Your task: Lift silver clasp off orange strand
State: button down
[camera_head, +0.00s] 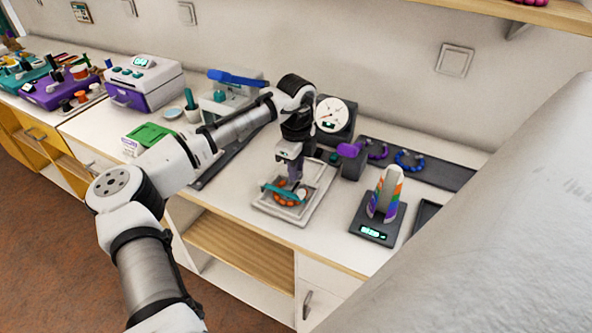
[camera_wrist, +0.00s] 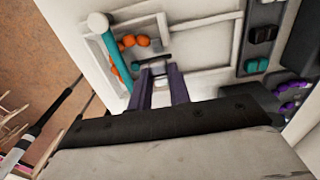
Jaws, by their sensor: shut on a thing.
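The orange strand (camera_head: 284,200) lies as a loop of orange beads in the pale bead board (camera_head: 262,207); part of it also shows in the wrist view (camera_wrist: 128,41). My gripper (camera_head: 295,177) points down over the board, with purple fingers. In the wrist view its fingertips (camera_wrist: 159,70) are close together on a small light-grey piece, which looks like the silver clasp (camera_wrist: 158,69). It is at the strand's edge; I cannot tell whether it touches the beads. A teal bar (camera_wrist: 117,55) lies across the board beside the strand and hides some beads.
A dark scale with a rainbow-striped cone (camera_head: 385,195) stands right of the board. A dark tray (camera_head: 440,172) with purple and blue bead loops lies behind it. A round white dial (camera_head: 331,115) stands behind my gripper. A green box (camera_head: 148,137) is at left.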

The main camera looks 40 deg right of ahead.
jog(key=shift+r+p, duration=1.05)
jog(key=shift+r, duration=0.3)
